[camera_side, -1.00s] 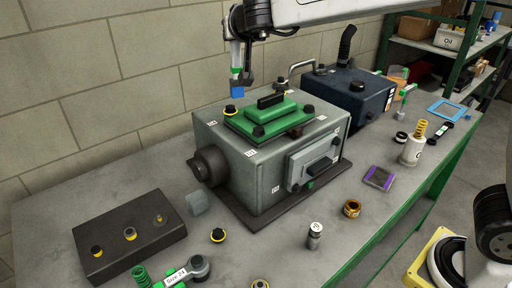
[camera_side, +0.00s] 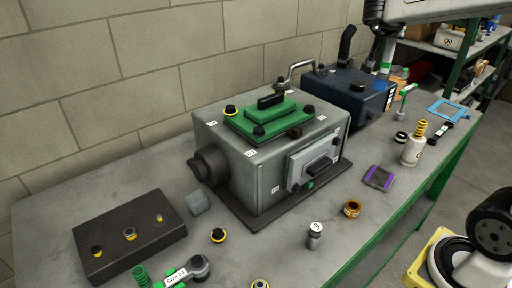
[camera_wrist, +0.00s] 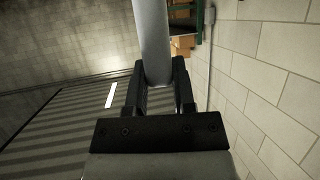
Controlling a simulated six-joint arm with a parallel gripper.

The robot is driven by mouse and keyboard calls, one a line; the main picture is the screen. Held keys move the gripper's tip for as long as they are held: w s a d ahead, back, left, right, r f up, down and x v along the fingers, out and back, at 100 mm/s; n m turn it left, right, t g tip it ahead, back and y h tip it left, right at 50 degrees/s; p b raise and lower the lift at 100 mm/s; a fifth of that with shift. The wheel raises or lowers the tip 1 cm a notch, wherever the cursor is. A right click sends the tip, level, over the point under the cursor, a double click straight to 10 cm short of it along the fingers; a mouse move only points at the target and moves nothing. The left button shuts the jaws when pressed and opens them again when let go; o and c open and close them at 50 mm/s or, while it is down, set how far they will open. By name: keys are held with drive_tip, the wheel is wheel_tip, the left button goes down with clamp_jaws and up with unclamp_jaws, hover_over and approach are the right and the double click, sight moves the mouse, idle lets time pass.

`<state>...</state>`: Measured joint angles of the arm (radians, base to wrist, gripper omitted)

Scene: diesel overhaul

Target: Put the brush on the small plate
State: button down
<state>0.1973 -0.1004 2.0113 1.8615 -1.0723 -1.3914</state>
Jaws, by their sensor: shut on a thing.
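My gripper (camera_side: 377,46) hangs at the upper right of the side view, above and behind the dark blue box. In the wrist view its two black fingers (camera_wrist: 160,80) are shut on a smooth grey shaft, the handle of the brush (camera_wrist: 152,35). In the side view a small blue end of the brush (camera_side: 385,68) shows below the gripper; the rest is hard to make out. A flat blue-rimmed square (camera_side: 432,105) lies at the bench's right end. A flat dark piece with purple edges (camera_side: 378,178) lies nearer. I cannot tell which is the small plate.
A grey machine block (camera_side: 235,160) with a green top fills the middle of the bench. The dark blue box (camera_side: 350,92) stands behind it. A white bottle with a yellow spring (camera_side: 412,150) stands between the two flat pieces. A black block with knobs (camera_side: 130,252) lies front left.

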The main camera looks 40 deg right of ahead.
drive_tip(key=s+d+m+g, duration=0.3)
drive_tip(key=s+d, duration=0.1)
drive_tip(key=s, duration=0.3)
wheel_tip(320, 180, down, 20)
drive_tip(key=shift+w+a+n, duration=0.2)
drive_tip(key=shift+w+n, duration=0.1)
drive_tip(key=shift+w, duration=0.05)
drive_tip(key=shift+f, duration=4.1)
